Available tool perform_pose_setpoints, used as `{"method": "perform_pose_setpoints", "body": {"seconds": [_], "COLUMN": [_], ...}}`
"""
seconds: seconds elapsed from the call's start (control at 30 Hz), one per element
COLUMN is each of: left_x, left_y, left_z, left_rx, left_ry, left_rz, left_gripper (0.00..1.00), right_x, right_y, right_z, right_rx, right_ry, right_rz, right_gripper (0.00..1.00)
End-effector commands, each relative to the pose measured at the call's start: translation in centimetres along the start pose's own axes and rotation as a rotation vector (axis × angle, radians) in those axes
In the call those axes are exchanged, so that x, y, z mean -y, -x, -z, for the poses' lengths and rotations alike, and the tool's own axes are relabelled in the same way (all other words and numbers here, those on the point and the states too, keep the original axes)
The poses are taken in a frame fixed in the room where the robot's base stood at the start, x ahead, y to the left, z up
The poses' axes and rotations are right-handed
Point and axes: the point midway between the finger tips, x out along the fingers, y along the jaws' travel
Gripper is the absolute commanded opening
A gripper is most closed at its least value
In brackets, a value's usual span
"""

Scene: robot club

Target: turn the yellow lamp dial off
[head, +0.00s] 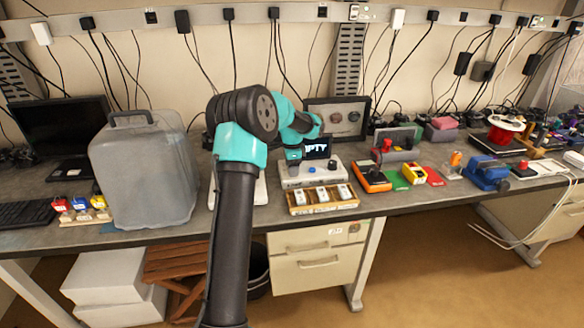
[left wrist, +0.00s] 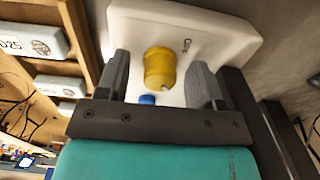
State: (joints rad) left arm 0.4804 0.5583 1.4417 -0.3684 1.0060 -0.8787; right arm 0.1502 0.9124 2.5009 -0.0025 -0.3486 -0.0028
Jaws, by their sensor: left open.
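The yellow lamp dial (left wrist: 160,68) is a short round knob on a white panel (left wrist: 222,32) in the left wrist view. It stands between the two fingers of my left gripper (head: 293,160), with a gap visible on each side. A blue button (left wrist: 147,99) is close to the dial, partly hidden by the gripper body. In the head view my left gripper is over the left part of the pale control box (head: 318,179) and hides the dial there. My left gripper is open and empty.
A wooden tray with white blocks (head: 325,197) lies in front of the control box. A small dark display (head: 317,147) stands behind it. A large grey translucent container (head: 145,175) stands to the left.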

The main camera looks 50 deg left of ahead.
Motion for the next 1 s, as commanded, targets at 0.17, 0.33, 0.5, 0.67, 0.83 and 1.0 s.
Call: {"method": "perform_pose_setpoints", "body": {"seconds": [0.17,0.33,0.5,0.67,0.83,1.0], "left_x": [0.0,0.0,0.0,0.0,0.0,0.0], "left_y": [-0.15,-0.13,-0.11,-0.1,-0.1,-0.09], "left_z": [0.01,0.01,0.01,0.02,0.02,0.02], "left_rx": [0.0,0.0,0.0,0.0,0.0,0.0], "left_ry": [0.0,0.0,0.0,0.0,0.0,0.009], "left_rz": [0.0,0.0,0.0,0.0,0.0,0.0], "left_gripper": [0.61,0.55,0.39,0.24,0.12,0.12], "right_x": [0.0,0.0,0.0,0.0,0.0,0.0], "right_y": [0.0,0.0,0.0,0.0,0.0,0.0], "right_z": [0.0,0.0,0.0,0.0,0.0,0.0], "right_rx": [0.0,0.0,0.0,0.0,0.0,0.0], "right_ry": [0.0,0.0,0.0,0.0,0.0,0.0], "right_rz": [0.0,0.0,0.0,0.0,0.0,0.0], "right_gripper": [0.43,0.43,0.43,0.43,0.43,0.43]}}
